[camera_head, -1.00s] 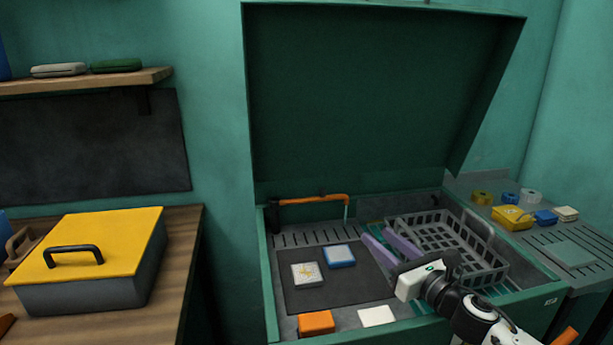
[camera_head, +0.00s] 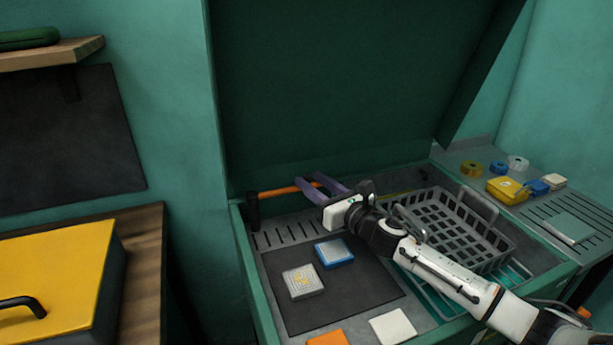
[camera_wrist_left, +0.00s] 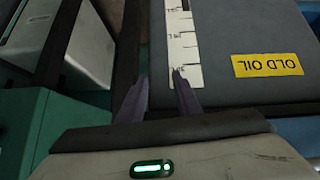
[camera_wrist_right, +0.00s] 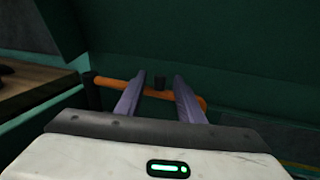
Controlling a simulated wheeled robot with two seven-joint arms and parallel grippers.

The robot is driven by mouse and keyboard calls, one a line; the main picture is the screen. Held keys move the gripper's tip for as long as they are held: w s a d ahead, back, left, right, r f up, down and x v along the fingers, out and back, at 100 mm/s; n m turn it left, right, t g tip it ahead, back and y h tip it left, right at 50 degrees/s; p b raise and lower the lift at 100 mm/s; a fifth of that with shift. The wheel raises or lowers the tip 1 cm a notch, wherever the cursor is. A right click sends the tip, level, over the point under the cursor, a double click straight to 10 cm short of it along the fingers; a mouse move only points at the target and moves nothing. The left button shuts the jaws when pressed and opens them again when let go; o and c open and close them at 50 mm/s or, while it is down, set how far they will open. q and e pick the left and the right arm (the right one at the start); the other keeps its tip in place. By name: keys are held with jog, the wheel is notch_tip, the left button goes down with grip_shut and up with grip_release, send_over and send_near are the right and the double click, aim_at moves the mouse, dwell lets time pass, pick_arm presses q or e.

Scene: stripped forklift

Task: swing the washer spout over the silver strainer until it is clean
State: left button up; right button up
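The washer spout (camera_head: 275,191) is an orange pipe on a dark upright post at the back left of the green washer basin. My right gripper (camera_head: 313,184) is at the spout's right part, its purple fingers apart. In the right wrist view the spout (camera_wrist_right: 112,86) runs across behind the open fingers (camera_wrist_right: 155,88), with a dark knob between them; contact cannot be told. The silver strainer (camera_head: 303,281) is a square mesh with yellow dirt on it, lying on the dark mat. My left gripper (camera_wrist_left: 158,88) shows only in its wrist view, open and empty.
A blue-framed square (camera_head: 334,253) lies beside the strainer. A grey basket (camera_head: 455,228) stands right, partly behind my right arm. The raised lid (camera_head: 350,90) stands behind the spout. A grey box with an OLD OIL label (camera_wrist_left: 268,65) is close to my left gripper.

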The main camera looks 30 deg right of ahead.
aim_at(309, 179)
jog(key=shift+w+a, duration=0.1)
jog(key=shift+w, duration=1.4)
grip_shut()
